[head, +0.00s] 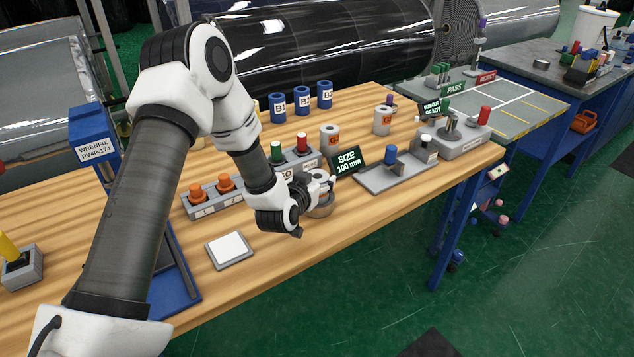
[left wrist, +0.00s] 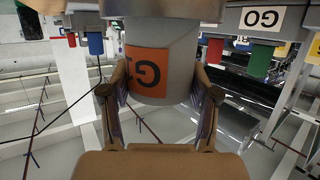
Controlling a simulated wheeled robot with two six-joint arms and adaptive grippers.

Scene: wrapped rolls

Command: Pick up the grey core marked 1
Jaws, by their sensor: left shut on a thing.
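The grey core with an orange label (left wrist: 175,70) is between the fingers of my left gripper (left wrist: 158,100) in the left wrist view. Its label shows a G, upside down, and a sliver of another mark at its edge. In the head view my left gripper (head: 322,186) is low over the table, shut on this core, which is mostly hidden by the gripper. Two more grey cores with orange labels stand farther back, one in the middle (head: 330,136) and one to the right (head: 381,121). My right gripper does not show.
A black SIZE 100 mm sign (head: 347,160) stands close to the gripper. A grey fixture with a blue piece (head: 390,154) is to the right. Blue cores (head: 301,100) stand at the back. A white-topped pad (head: 230,250) lies in front, left of the gripper.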

